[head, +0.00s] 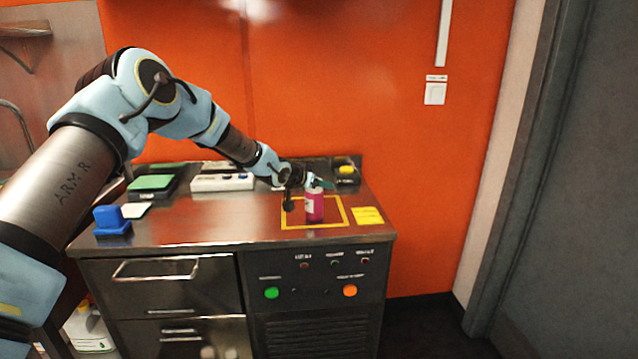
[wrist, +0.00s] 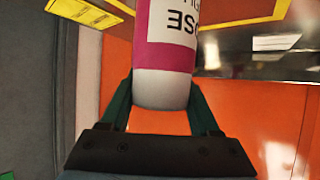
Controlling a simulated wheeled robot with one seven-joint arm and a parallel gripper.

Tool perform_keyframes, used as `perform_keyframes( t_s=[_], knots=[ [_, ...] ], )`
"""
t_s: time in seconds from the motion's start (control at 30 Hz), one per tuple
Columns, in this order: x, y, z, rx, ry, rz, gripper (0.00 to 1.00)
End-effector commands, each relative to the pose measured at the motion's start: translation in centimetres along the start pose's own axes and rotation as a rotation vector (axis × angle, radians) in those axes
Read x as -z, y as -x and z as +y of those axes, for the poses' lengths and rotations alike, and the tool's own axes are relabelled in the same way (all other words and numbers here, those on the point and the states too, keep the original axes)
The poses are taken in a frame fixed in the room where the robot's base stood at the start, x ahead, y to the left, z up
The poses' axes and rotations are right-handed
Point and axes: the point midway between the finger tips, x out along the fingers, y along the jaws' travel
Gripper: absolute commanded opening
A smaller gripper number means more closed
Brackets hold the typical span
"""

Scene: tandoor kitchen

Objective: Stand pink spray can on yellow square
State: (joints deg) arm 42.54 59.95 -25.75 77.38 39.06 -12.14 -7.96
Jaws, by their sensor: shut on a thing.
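The pink spray can (head: 314,206) has a white label and stands upright inside the yellow square outline (head: 284,226) on the steel counter in the head view. Whether its base touches the counter I cannot tell for sure. In the wrist view the can (wrist: 168,55) fills the upper middle, its pale end towards me. My gripper (wrist: 165,105) has its two green fingers closed on either side of that pale end. In the head view my gripper (head: 315,183) is at the top of the can, partly hidden. Part of the yellow square (wrist: 238,12) also shows in the wrist view.
A yellow note (head: 367,215) lies right of the square. A dark box with a yellow button (head: 346,171) stands behind it. A white device (head: 222,182), a green-topped block (head: 152,183) and a blue holder (head: 111,220) are to the left. The counter's front middle is clear.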

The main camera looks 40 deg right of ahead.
Motion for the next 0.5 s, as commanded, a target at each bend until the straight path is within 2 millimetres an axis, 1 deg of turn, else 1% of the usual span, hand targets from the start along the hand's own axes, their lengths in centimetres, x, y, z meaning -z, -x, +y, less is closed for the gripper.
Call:
perform_keyframes(
  t_s=[0.13, 0.17, 0.4, 0.5],
  knots=[
    [-0.3, -0.19, 0.01, 0.0, 0.0, 0.001, 0.0],
    [-0.23, -0.12, 0.02, 0.0, 0.0, 0.0, 0.66],
    [-0.2, -0.11, 0.03, 0.0, 0.0, 0.0, 0.93],
    [-0.19, -0.1, 0.03, 0.0, 0.0, 0.0, 0.93]
  ],
)
